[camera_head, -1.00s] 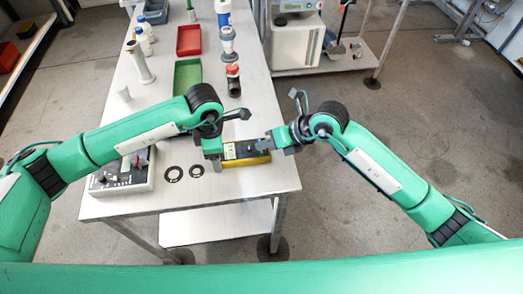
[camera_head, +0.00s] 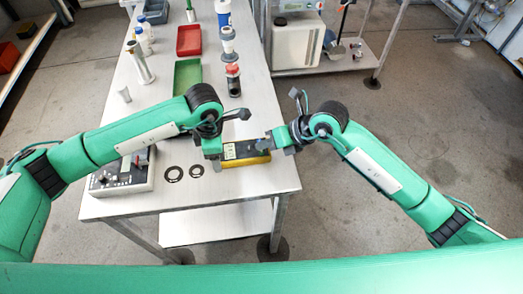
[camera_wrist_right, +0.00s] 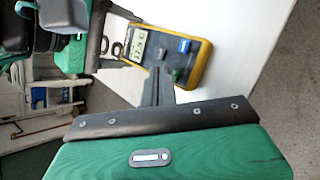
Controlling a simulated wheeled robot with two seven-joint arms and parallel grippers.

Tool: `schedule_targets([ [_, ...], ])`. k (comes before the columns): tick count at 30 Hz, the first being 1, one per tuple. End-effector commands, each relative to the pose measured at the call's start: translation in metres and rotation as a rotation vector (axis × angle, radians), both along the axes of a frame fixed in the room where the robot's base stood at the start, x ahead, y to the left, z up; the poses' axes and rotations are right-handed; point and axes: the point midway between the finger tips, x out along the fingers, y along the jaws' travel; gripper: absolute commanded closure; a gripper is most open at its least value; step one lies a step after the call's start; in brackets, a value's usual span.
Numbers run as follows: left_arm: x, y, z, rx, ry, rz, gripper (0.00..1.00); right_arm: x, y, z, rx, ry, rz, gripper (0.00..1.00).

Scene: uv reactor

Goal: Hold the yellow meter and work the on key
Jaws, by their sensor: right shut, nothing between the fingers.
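The yellow meter (camera_head: 246,158) is at the near right part of the table, between my two grippers. In the right wrist view the meter (camera_wrist_right: 188,72) shows its yellow rim, a lit display (camera_wrist_right: 138,44) with dark digits and a blue patch (camera_wrist_right: 182,45) on its dark face. My left gripper (camera_head: 218,160) is at the meter's left end and appears closed on it; its fingertips are partly hidden. My right gripper (camera_head: 270,143) is shut and empty, its tips at the meter's right part. In the wrist view its fingers (camera_wrist_right: 160,74) overlap the meter's face; contact is unclear.
A grey control box (camera_head: 122,177) and two black rings (camera_head: 184,172) lie on the table left of the meter. The table's right edge is close to the meter.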

Motion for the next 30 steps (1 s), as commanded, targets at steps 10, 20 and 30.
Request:
schedule_targets([
  [10, 0.0001, -0.0002, 0.0004, -0.001, 0.0, 0.0, 0.63, -0.0001, 0.0001, 0.0001, 0.0, 0.0, 0.0, 1.0],
  [20, 0.0001, -0.0001, 0.0003, -0.001, 0.0, 0.0, 0.63, -0.0001, 0.0, -0.0001, 0.0, 0.0, 0.0, 1.0],
  [30, 0.0001, -0.0001, 0.0003, 0.0, 0.0, 0.0, 0.63, -0.0004, -0.0001, -0.0086, 0.0, 0.001, -0.001, 1.0],
])
